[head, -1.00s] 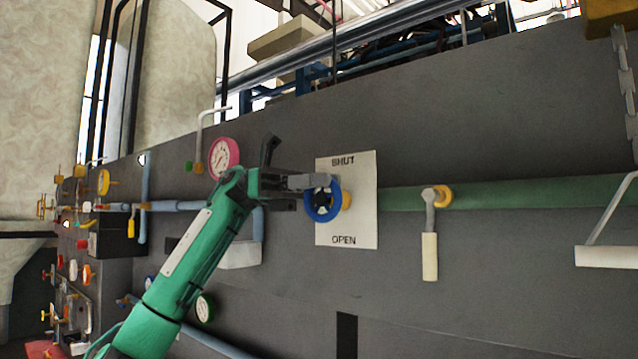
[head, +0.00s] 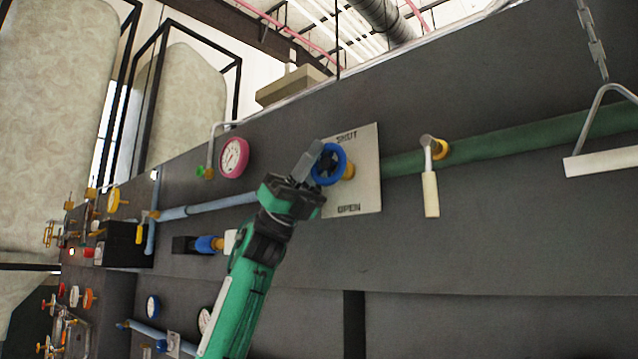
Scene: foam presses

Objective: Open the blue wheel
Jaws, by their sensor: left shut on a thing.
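The blue wheel (head: 345,164) sits on a yellow stem in front of a pale plate (head: 366,187) marked SHUT at the top and OPEN at the bottom. My left gripper (head: 317,163) reaches up from below, with its fingers at the left side of the wheel. It is shut on the wheel's rim; the fingers hide part of that rim. My right gripper is not in view.
A pink gauge (head: 233,158) is on the dark wall left of my gripper. A green pipe (head: 510,137) runs right from the plate, with a white-handled lever (head: 431,192) hanging in front. A white bar handle (head: 603,165) is at far right.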

